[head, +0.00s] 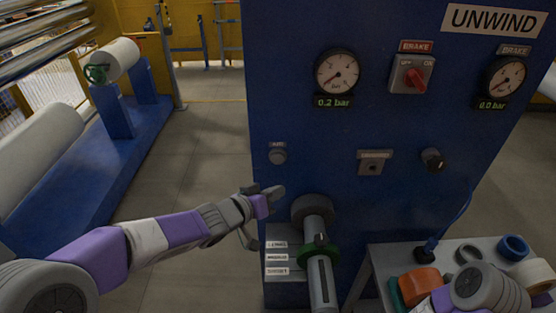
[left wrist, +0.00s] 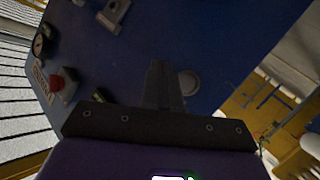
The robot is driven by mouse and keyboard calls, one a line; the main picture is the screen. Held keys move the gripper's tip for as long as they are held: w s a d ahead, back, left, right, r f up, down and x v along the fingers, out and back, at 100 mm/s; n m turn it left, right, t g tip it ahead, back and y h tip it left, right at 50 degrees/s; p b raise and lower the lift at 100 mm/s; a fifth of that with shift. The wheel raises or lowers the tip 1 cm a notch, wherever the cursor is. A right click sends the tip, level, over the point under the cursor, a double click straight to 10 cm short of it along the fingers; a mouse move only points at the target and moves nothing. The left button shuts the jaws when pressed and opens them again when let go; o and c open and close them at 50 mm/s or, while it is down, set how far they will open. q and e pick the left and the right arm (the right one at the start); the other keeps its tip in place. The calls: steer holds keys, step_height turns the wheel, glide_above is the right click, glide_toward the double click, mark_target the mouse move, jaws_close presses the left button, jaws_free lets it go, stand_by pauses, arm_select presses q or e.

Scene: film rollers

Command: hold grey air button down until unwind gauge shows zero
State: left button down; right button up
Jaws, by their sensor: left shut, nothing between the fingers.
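The round grey air button (head: 278,156) sits under a small label on the left of the blue UNWIND panel (head: 330,130). It also shows in the left wrist view (left wrist: 188,82), just right of the fingers. My left gripper (head: 276,192) is shut and empty, below the button in the head view and apart from it there. In the left wrist view its closed fingers (left wrist: 160,72) point at the panel beside the button; contact cannot be told. The left gauge (head: 337,73) has a display (head: 333,102) reading 0.2 bar. My right gripper is out of view.
A brake gauge (head: 506,78) reads 0.0 bar. A red brake switch (head: 415,79) and a black knob (head: 433,159) are on the panel. A roller shaft (head: 318,260) juts out below. A table (head: 375,257) with tape rolls stands at right.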

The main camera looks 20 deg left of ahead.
arm_select(q)
steer(key=p, duration=0.3)
glide_toward(282, 162)
steer(key=w+d+f, duration=0.2)
steer(key=w+d, duration=0.1)
steer(key=d, duration=0.1)
steer(key=shift+w+a, duration=0.3)
stand_by(1.5)
steer(key=shift+w+a+p, duration=0.1)
steer(key=shift+w+p, duration=0.3)
steer(key=shift+p, duration=0.1)
steer(key=shift+w+a+p, duration=0.2)
steer(key=shift+w+p, duration=0.3)
steer(key=shift+p, duration=0.05)
stand_by(4.1)
